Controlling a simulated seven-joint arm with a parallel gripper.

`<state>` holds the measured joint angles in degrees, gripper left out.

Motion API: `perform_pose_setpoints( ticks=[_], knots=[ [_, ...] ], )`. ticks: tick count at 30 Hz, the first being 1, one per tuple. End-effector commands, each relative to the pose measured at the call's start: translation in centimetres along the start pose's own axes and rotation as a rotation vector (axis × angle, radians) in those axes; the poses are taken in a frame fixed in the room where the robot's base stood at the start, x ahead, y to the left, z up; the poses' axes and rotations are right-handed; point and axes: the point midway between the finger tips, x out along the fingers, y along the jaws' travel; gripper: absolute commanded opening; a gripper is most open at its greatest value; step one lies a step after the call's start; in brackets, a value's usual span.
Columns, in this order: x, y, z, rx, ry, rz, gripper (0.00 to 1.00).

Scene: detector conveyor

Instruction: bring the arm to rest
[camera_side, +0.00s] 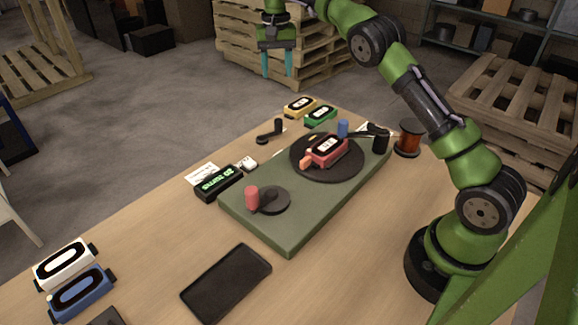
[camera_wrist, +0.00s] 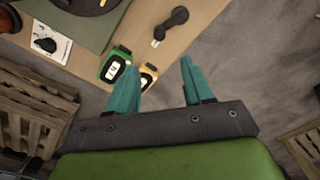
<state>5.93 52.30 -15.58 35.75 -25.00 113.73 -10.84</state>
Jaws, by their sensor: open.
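My gripper (camera_side: 277,64) is open and empty, raised high beyond the far end of the table in the side view. Its two teal fingers point down and stand apart. In the wrist view my gripper (camera_wrist: 156,82) has its fingers spread, with bare floor and the table's edge beneath. My green arm (camera_side: 420,95) reaches up and left from its base at the right of the table.
On the wooden table (camera_side: 150,255) are a green board (camera_side: 310,215) with a dark disc and red device (camera_side: 327,150), a black display (camera_side: 218,184), yellow (camera_side: 299,105) and green (camera_side: 320,115) devices, a dark tray (camera_side: 227,284) and a copper spool (camera_side: 409,137). Pallets (camera_side: 290,45) stand behind.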

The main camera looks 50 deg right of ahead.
Motion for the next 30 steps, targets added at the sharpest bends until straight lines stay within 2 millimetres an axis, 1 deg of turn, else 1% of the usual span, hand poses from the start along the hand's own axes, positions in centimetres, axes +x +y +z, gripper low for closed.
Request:
perform_pose_setpoints(
  ticks=[7,9,10,12,14,17,20,23,26,27,29,30],
  knots=[
    [0.0,0.0,-0.1,0.002,0.002,0.0,0.51],
    [0.0,0.0,-0.4,-0.004,0.022,0.002,0.51],
    [0.4,0.1,-0.7,-0.008,0.028,0.004,0.51],
    [2.2,0.7,-0.7,-0.018,0.018,0.018,0.51],
    [2.5,1.2,-0.3,-0.026,0.019,0.011,0.51],
    [1.7,2.0,1.1,-0.048,0.034,-0.02,0.51],
    [0.3,2.5,3.5,-0.076,0.058,-0.07,0.51],
    [-1.4,3.2,6.8,-0.108,0.088,-0.126,0.51],
    [-2.8,3.9,10.6,-0.142,0.125,-0.184,0.51],
    [-3.3,4.2,12.2,-0.155,0.141,-0.206,0.51],
    [-3.9,4.7,14.7,-0.178,0.166,-0.238,0.51],
    [-4.2,5.1,16.4,-0.192,0.183,-0.259,0.51]
  ],
)
